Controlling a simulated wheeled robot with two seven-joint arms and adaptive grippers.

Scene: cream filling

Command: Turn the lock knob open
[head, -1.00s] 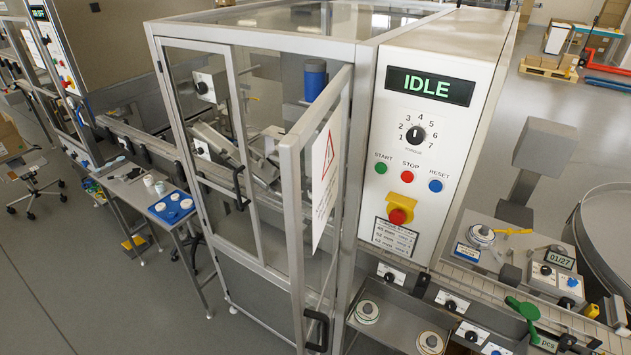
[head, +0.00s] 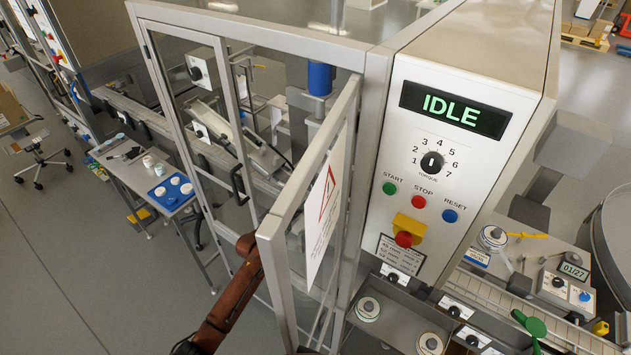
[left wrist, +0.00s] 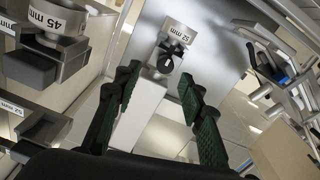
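My left gripper (left wrist: 158,84) is open and empty. Its two dark green fingers point toward the knob from either side, apart from it. I cannot pick out this knob there. My right gripper is not in view.
A metal part marked 45 mm (left wrist: 58,18) sits on a dark holder at the left of the wrist view. The door's metal frame stands close to my left arm. The control panel (head: 443,150) reads IDLE. A side table (head: 150,187) stands farther left.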

